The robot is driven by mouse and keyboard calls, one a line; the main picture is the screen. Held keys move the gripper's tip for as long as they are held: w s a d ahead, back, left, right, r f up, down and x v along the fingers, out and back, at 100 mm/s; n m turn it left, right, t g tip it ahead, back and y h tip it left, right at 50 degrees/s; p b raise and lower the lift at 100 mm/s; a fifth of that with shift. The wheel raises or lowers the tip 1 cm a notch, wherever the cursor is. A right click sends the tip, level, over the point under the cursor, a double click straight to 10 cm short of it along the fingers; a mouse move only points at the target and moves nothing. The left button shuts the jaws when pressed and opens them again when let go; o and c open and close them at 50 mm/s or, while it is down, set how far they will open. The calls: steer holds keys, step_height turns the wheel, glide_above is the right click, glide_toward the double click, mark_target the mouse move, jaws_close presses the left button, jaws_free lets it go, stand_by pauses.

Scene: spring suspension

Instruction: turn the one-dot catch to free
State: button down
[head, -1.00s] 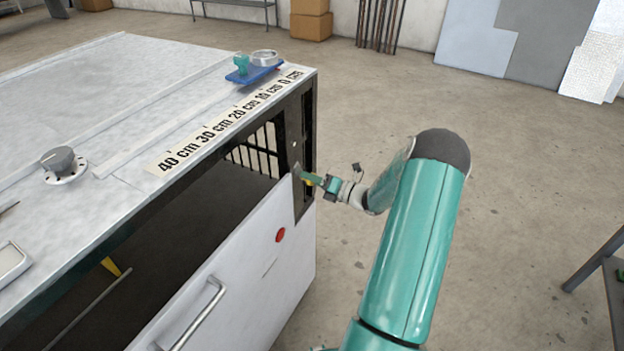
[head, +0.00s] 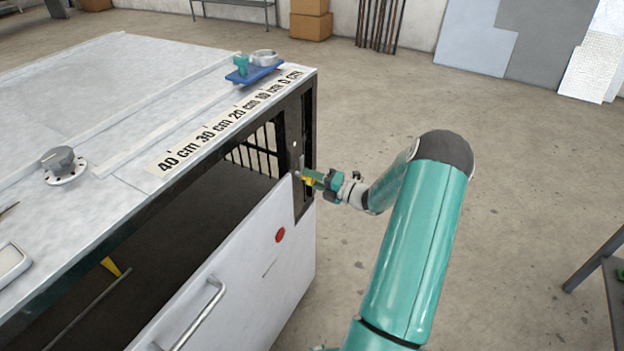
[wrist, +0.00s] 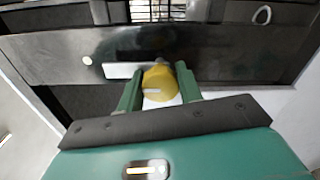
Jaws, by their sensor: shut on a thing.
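The one-dot catch has a round yellow knob (wrist: 159,84) with a pale line on its face, at the middle of the wrist view. A flat pale bar (wrist: 122,70) sticks out to the left beside the knob. A single white dot (wrist: 87,60) is on the dark panel further left; it shows in the head view too (head: 295,145). My gripper (wrist: 160,88) is shut on the yellow knob, one green finger on each side. In the head view, my gripper (head: 310,180) meets the dark post at the cabinet's near right corner; the fingertips are small there.
On top are a ruler strip (head: 230,118), a blue tray (head: 255,73) and a grey dial (head: 60,162).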

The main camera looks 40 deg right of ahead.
steer(key=c, duration=0.9)
jaws_free()
steer(key=shift+c, duration=0.2)
steer(key=v, duration=1.3)
steer(key=shift+s, duration=0.4)
steer(key=shift+r, duration=0.1)
